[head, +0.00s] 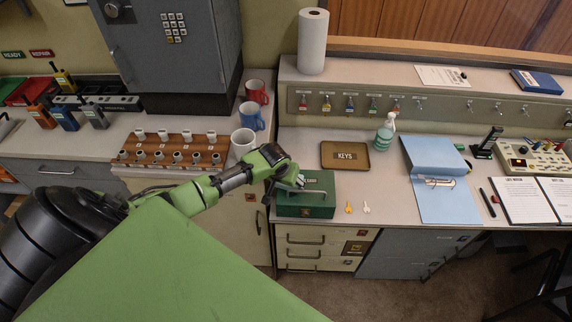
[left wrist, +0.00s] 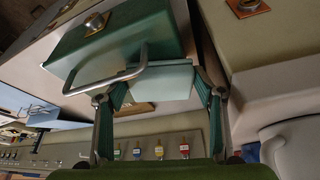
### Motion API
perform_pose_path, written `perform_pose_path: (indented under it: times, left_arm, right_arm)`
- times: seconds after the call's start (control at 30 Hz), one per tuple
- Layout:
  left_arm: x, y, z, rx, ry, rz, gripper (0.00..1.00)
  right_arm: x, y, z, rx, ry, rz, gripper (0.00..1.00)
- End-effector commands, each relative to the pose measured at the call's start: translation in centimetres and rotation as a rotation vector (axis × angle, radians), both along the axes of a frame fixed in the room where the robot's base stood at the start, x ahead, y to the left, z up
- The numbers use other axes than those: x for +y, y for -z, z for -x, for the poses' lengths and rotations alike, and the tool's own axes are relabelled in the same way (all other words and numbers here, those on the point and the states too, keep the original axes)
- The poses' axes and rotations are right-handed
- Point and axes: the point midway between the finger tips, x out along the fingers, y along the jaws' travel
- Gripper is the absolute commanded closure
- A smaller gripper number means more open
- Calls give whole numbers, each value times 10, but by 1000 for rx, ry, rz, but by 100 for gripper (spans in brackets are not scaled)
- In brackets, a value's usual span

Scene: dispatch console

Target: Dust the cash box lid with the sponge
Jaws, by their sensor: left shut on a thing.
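The green cash box (head: 305,208) stands shut on the counter near its left end. Its green lid (left wrist: 112,36) with a bent metal handle (left wrist: 112,76) fills the upper left of the left wrist view. My left gripper (head: 289,184) reaches over the left part of the lid. It is shut on a pale blue-green sponge (left wrist: 160,83), which sits between both fingers beside the handle. I cannot tell whether the sponge touches the lid. In the head view the gripper mostly hides the sponge. My right gripper is not in view.
A blue folder (head: 440,180) lies further right. Bare counter separates the tags and folder.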

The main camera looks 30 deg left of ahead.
Motion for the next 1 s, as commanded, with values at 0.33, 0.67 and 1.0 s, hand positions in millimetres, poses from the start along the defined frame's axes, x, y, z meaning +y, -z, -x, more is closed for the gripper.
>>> perform_pose_path:
  times: [0.33,0.67,1.0]
  left_arm:
    - [0,12,2,29,6,4,62]
    - [17,7,-25,18,2,1,62]
    - [20,2,-27,16,1,-1,62]
  right_arm:
    - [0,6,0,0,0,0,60]
    - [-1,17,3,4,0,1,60]
    - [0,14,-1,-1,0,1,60]
